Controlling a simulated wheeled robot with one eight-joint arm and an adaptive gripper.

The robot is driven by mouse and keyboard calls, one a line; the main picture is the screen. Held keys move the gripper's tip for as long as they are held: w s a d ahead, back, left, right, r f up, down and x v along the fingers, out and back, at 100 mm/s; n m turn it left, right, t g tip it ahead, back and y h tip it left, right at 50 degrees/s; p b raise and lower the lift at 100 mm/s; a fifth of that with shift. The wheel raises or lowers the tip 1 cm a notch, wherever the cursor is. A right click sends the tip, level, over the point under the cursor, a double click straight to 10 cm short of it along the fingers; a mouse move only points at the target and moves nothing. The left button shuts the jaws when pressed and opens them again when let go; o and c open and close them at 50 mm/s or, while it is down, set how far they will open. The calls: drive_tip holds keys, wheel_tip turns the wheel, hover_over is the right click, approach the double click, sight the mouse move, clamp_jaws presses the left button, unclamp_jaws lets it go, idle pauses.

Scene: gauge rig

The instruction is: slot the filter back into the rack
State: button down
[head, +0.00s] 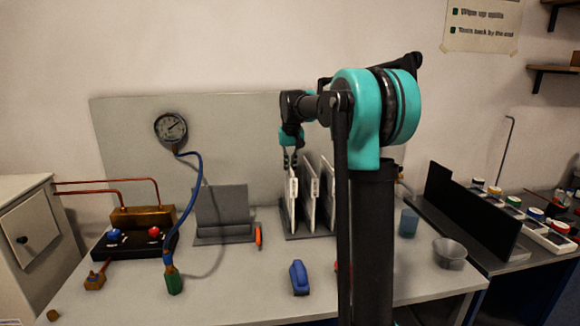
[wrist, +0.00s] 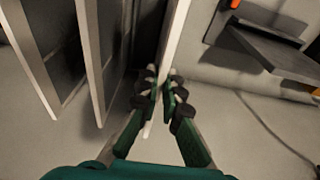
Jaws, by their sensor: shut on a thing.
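The filter is a thin pale panel (wrist: 174,42), upright between my fingertips. My gripper (wrist: 161,95) is shut on its edge; in the head view my gripper (head: 290,160) is at the top of the leftmost panel (head: 291,200). The rack (head: 297,237) is a dark base holding several upright white-edged panels. The held filter stands at the rack's left end, near the other panels (wrist: 95,60), which show to its left in the wrist view. Its lower end is hidden, so I cannot tell whether it is seated. My arm covers the rack's right side.
A grey stand (head: 222,212) and an orange marker (head: 258,237) are left of the rack. A blue object (head: 299,278) lies in front. A gauge (head: 170,127) with a blue hose is at the left.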

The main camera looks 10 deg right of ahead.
drive_tip(key=shift+f, duration=0.35)
drive_tip(key=c, duration=1.6)
unclamp_jaws()
drive_tip(key=r, duration=0.4)
drive_tip(key=s+r, duration=0.1)
drive_tip(key=r, duration=0.3)
drive_tip(key=s+r, duration=0.1)
drive_tip(key=r, duration=0.3)
drive_tip(key=shift+s, duration=0.15)
drive_tip(key=shift+f, duration=0.1)
